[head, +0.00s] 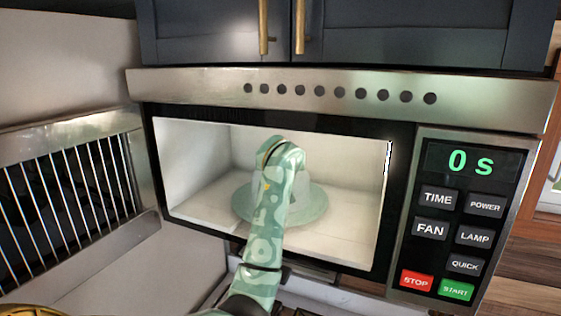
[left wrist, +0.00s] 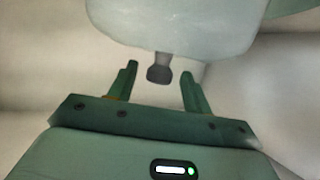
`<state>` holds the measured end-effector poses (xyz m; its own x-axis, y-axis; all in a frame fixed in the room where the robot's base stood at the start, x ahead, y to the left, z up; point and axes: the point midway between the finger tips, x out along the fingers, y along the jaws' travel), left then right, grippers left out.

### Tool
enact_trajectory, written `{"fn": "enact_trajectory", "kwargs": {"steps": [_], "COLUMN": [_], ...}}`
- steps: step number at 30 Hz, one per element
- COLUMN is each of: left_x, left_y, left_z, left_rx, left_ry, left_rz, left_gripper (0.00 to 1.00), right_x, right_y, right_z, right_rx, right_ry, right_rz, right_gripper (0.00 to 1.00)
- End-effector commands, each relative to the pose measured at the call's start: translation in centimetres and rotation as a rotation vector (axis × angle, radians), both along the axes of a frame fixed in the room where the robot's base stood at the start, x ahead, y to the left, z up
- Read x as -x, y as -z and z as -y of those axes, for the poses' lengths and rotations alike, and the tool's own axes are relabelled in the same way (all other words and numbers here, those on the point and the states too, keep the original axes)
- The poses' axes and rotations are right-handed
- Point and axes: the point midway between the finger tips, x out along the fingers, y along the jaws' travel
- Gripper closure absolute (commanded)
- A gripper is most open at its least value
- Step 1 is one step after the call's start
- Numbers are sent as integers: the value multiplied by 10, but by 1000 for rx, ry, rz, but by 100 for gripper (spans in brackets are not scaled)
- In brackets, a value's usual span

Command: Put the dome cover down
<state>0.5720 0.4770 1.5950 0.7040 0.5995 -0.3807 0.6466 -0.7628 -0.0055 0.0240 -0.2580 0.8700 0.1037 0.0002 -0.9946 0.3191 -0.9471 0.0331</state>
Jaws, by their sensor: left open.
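The dome cover (left wrist: 170,28) is a pale, cloudy shape at the top of the left wrist view, with a short grey stem and a dark knob (left wrist: 159,74). In the head view it is mostly hidden behind my left arm, inside the microwave (head: 340,170). My left gripper (left wrist: 159,71) is open. Its two green fingers stand on either side of the knob, with a visible gap to each and nothing clamped. In the head view my arm reaches into the cavity and hides the fingers. My right gripper is not in view.
A pale green round plate (head: 312,208) lies on the microwave floor around the dome area. The cavity's side walls are close, with bare floor to the right.

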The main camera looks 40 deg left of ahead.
Motion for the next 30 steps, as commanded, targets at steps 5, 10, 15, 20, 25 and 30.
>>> {"fn": "enact_trajectory", "kwargs": {"steps": [5, 10, 15, 20, 25, 30], "left_x": [6, 31, 59, 77, 85, 85], "left_y": [-4, -15, -31, -41, -46, -47], "left_z": [6, 28, 52, 66, 72, 72], "left_rx": [1, 2, 3, 1, 0, -1], "left_ry": [0, 3, 3, 1, 1, 0], "left_rz": [6, 10, 9, 6, 2, 2], "left_gripper": [50, 50, 50, 50, 50, 50], "right_x": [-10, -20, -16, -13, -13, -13], "right_y": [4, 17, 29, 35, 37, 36], "right_z": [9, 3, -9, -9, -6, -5], "right_rx": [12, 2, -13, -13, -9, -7], "right_ry": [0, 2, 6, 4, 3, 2], "right_rz": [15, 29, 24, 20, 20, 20], "right_gripper": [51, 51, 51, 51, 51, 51]}}
